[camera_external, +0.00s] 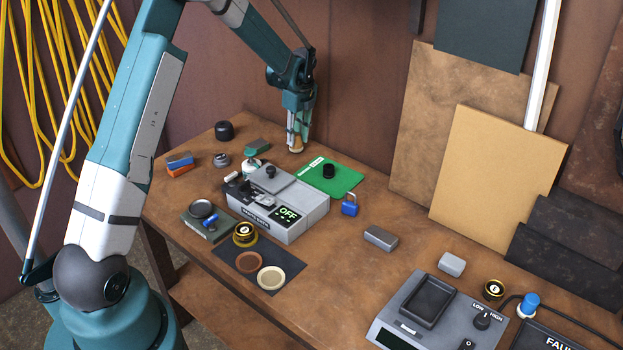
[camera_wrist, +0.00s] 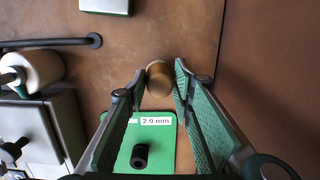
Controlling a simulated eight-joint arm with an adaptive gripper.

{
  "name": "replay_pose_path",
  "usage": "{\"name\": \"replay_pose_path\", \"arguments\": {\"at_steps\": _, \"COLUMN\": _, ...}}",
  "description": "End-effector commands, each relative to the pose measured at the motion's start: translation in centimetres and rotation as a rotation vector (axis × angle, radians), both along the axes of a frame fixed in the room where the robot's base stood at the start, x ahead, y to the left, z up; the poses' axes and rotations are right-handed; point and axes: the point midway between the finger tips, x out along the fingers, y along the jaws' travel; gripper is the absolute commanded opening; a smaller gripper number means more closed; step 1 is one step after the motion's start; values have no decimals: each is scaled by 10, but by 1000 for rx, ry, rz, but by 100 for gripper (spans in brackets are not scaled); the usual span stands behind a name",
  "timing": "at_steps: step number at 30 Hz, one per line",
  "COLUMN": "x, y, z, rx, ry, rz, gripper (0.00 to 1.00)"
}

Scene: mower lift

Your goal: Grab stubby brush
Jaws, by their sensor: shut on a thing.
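The stubby brush, as I take it, is a short tan and brown round piece (camera_wrist: 159,79) between my fingertips in the wrist view. In the external view only its pale lower end (camera_external: 296,149) shows below my gripper (camera_external: 297,135), near the back edge of the bench. My gripper (camera_wrist: 161,82) is shut on it, with one green ridged finger on each side. The gripper points down. Most of the brush is hidden by the fingers in the external view, and I cannot tell whether it touches the bench.
A green plate (camera_external: 310,176) with a black knob (camera_external: 329,171) lies just in front of my gripper. A grey box with an OFF display (camera_external: 262,216) stands nearer. A black cap (camera_external: 224,131) and an orange-blue block (camera_external: 180,164) are to the left. The brown wall is close behind.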

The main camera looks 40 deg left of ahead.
Motion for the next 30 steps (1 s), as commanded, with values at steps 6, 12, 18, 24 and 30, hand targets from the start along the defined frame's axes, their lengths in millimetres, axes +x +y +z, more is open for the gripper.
{"name": "replay_pose_path", "arguments": {"at_steps": 6, "x": 0, "y": 0, "z": 29, "rx": 0, "ry": 0, "rz": 0, "gripper": 13}}
{"name": "replay_pose_path", "arguments": {"at_steps": 12, "x": 0, "y": 0, "z": 58, "rx": 0, "ry": 0, "rz": 0, "gripper": 13}}
{"name": "replay_pose_path", "arguments": {"at_steps": 18, "x": 0, "y": 0, "z": 78, "rx": 0, "ry": 0, "rz": 0, "gripper": 13}}
{"name": "replay_pose_path", "arguments": {"at_steps": 24, "x": 0, "y": 0, "z": 85, "rx": 0, "ry": 0, "rz": 0, "gripper": 13}}
{"name": "replay_pose_path", "arguments": {"at_steps": 30, "x": 0, "y": 0, "z": 85, "rx": 0, "ry": 0, "rz": 0, "gripper": 13}}
